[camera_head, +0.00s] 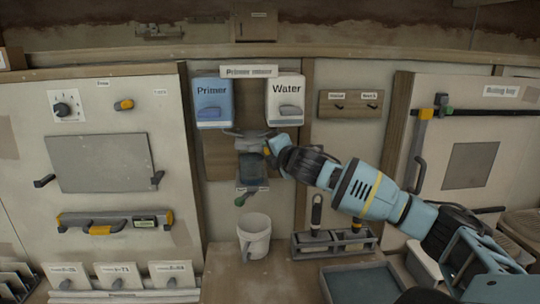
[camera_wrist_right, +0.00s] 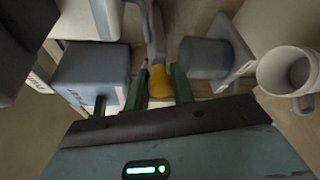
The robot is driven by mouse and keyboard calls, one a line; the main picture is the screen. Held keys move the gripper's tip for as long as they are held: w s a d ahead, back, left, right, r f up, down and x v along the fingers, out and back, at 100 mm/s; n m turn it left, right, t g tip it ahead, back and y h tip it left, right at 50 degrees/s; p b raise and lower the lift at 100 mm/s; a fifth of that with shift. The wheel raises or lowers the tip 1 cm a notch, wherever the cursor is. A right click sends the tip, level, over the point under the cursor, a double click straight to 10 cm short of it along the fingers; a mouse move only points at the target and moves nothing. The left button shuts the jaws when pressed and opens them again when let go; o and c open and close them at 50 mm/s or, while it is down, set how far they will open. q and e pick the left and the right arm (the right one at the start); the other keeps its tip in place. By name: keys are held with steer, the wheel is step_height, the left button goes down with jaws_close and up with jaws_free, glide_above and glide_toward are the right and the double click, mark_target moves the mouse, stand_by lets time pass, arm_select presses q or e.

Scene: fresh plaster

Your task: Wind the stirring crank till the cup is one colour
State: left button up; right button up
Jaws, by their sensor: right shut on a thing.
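The primer mixer stands on the back wall, with a blue Primer tank (camera_head: 212,105) and a white Water tank (camera_head: 285,103) above. Between and below them is a small grey-blue mixing cup (camera_head: 250,172), partly hidden; I cannot tell whether its contents are one colour. My right gripper (camera_head: 272,152) reaches in from the right, just beside the mixer. In the right wrist view its fingers (camera_wrist_right: 161,90) are shut on a yellow knob (camera_wrist_right: 159,80), apparently the crank's grip. A grey-blue cylinder (camera_wrist_right: 205,58) lies right of the fingers. My left gripper is not in view.
A white mug (camera_head: 254,236) stands on the bench below the mixer, also in the wrist view (camera_wrist_right: 283,75). A green-handled tap (camera_head: 243,200) hangs above it. A tool rack (camera_head: 312,245) and a blue-grey tray (camera_head: 360,284) lie to the right, under my right arm.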

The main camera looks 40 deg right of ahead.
steer(key=shift+w+a+r+n+g, duration=0.15)
steer(key=shift+r+n+g, duration=0.15)
steer(key=shift+n, duration=0.3)
steer(key=shift+s+a+r+n+g, duration=0.1)
steer(key=shift+r+n+g, duration=0.1)
steer(key=shift+r+n, duration=0.3)
steer(key=n, duration=0.1)
steer(key=r+n+g+h, duration=0.1)
steer(key=shift+w+a+n, duration=0.3)
steer(key=shift+a+n, duration=0.05)
steer(key=shift+n, duration=0.05)
steer(key=shift+w+a+f+n+g+h, duration=0.1)
steer(key=shift+w+a+n+g+h, duration=0.9)
steer(key=shift+n, duration=1.3)
steer(key=shift+w+a+r+n+g+h, duration=0.1)
steer(key=shift+w+a+n+g+h, duration=0.3)
steer(key=shift+a+n+h, duration=1.25)
steer(key=shift+w+a+f+n+g+h, duration=0.1)
steer(key=shift+w+a+n+g+h, duration=0.55)
steer(key=shift+n+h, duration=1.6)
steer(key=shift+n+y, duration=0.7)
steer(key=shift+n, duration=0.2)
steer(key=o, duration=1)
